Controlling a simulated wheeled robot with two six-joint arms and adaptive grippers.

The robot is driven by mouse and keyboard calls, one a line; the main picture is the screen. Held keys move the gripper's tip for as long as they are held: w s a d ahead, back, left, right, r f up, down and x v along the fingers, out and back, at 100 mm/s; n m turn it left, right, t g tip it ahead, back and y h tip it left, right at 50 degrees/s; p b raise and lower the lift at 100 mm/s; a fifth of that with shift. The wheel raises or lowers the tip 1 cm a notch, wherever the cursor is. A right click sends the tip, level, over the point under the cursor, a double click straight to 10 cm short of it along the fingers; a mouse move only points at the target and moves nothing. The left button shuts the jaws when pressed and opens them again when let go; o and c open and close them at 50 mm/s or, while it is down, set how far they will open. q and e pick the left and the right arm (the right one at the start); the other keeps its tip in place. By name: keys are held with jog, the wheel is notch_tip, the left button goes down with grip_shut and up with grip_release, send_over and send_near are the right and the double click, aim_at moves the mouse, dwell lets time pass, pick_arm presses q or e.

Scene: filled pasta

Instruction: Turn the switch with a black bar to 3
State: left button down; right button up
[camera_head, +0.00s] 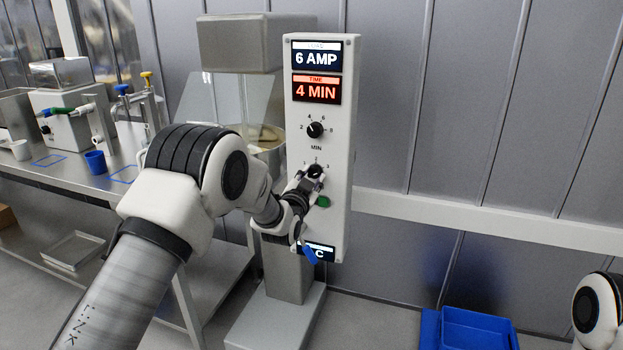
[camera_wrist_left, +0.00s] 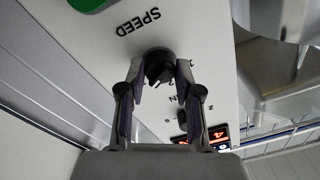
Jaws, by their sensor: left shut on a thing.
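A white control panel (camera_head: 324,110) stands upright on a grey post. Its lower black switch (camera_head: 316,170) has the marks 1, 2 and 3 around it. My left gripper (camera_head: 306,180) is at this switch and covers part of it. In the left wrist view, the fingers of my left gripper (camera_wrist_left: 158,88) are shut on the sides of the black switch (camera_wrist_left: 158,64), beside the word SPEED. Which mark its bar points to cannot be told. My right gripper is out of view.
An upper black switch (camera_head: 315,129) marked MIN sits above, and a green button (camera_head: 324,202) below. Displays read 6 AMP (camera_head: 316,58) and 4 MIN (camera_head: 316,90). A steel table (camera_head: 60,172) stands left. A blue bin (camera_head: 478,328) is on the floor at right.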

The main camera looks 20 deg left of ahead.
pick_arm(q)
jog(key=c, duration=0.8)
grip_release()
jog(key=s, duration=1.2)
jog(key=shift+f, duration=0.25)
